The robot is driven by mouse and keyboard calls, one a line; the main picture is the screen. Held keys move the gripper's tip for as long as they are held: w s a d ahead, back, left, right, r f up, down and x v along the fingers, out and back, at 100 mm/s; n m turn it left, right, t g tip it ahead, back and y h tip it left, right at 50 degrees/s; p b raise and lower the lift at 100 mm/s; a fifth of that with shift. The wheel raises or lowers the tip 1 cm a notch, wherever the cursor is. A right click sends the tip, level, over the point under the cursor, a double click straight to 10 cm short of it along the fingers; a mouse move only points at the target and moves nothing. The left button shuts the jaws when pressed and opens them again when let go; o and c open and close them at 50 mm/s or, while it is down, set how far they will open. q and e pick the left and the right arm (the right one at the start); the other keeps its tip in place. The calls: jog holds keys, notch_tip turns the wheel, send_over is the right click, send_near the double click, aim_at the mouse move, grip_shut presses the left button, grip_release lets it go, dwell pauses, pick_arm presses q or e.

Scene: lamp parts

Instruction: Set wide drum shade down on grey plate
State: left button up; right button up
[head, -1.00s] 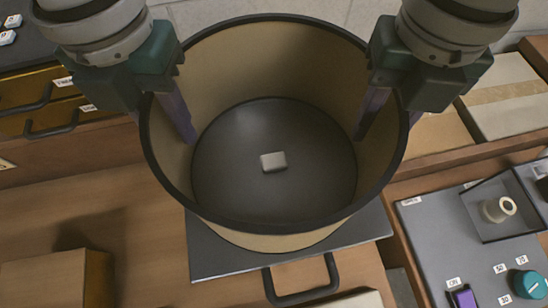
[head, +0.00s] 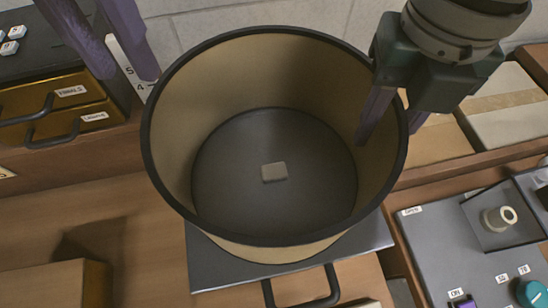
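The wide drum shade (head: 255,72) is a large beige drum with dark rims. It stands upright on the grey plate (head: 215,268) and appears to rest on it. The plate's dark surface and a small pale block (head: 274,172) show through the shade. My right gripper (head: 388,137) straddles the shade's right wall, one finger inside and one outside, with the fingers spread apart. The outer finger is partly hidden behind the rim.
A dark handle (head: 305,302) sticks out in front of the plate. Brass drawers (head: 50,115) are at left and a wooden box (head: 55,288) at lower left. A grey panel (head: 435,245) with a knob and a spool is at right.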

notch_tip(320, 180, up, 11)
jog(key=shift+f, duration=0.2)
dwell(0.6)
